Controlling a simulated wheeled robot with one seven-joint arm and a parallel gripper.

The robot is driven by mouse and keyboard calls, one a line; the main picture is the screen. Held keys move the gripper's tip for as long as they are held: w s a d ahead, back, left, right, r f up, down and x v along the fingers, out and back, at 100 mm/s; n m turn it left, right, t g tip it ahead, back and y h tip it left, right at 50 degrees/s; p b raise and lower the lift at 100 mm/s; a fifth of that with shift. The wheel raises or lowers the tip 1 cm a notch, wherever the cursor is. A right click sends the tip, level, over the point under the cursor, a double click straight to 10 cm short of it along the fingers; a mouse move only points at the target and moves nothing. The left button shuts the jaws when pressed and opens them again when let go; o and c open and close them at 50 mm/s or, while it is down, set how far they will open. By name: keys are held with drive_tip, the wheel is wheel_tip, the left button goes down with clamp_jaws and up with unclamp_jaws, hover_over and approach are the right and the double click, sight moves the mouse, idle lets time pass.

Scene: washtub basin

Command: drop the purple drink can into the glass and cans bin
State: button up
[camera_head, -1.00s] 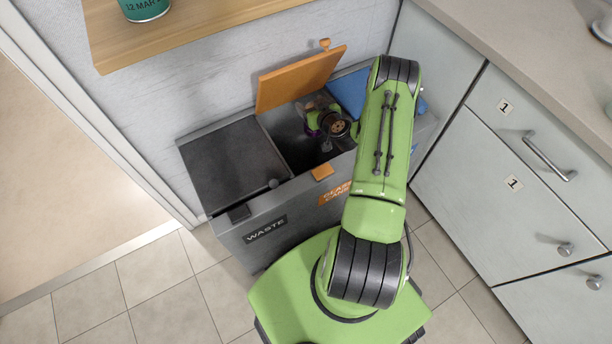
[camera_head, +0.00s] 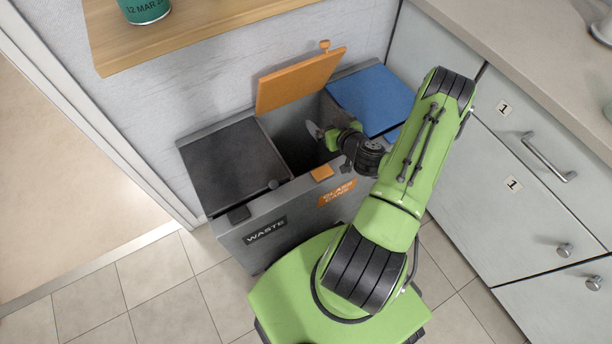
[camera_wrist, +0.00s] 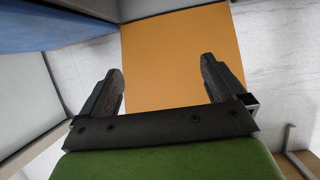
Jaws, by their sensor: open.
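The glass and cans bin (camera_head: 337,193) is the middle section of a grey bin unit, with an orange label on its front. Its orange lid (camera_head: 302,79) stands open, and the opening is dark inside. My gripper (camera_head: 313,130) is over the right part of that opening. In the wrist view my gripper (camera_wrist: 162,82) is open and empty, with its two fingers apart and the orange lid (camera_wrist: 180,50) beyond them. The purple drink can shows in neither current view; the inside of the bin is too dark and partly hidden to tell whether it lies there.
A black-lidded waste section (camera_head: 225,165) is shut on the left, and a blue lid (camera_head: 370,98) is shut on the right. A wooden shelf (camera_head: 200,30) with a green tin (camera_head: 145,8) is above. Drawers and a counter (camera_head: 540,60) stand to the right.

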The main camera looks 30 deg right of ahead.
drive_tip(key=v, duration=0.4)
drive_tip(key=shift+s+r, duration=0.1)
drive_tip(key=shift+s, duration=0.05)
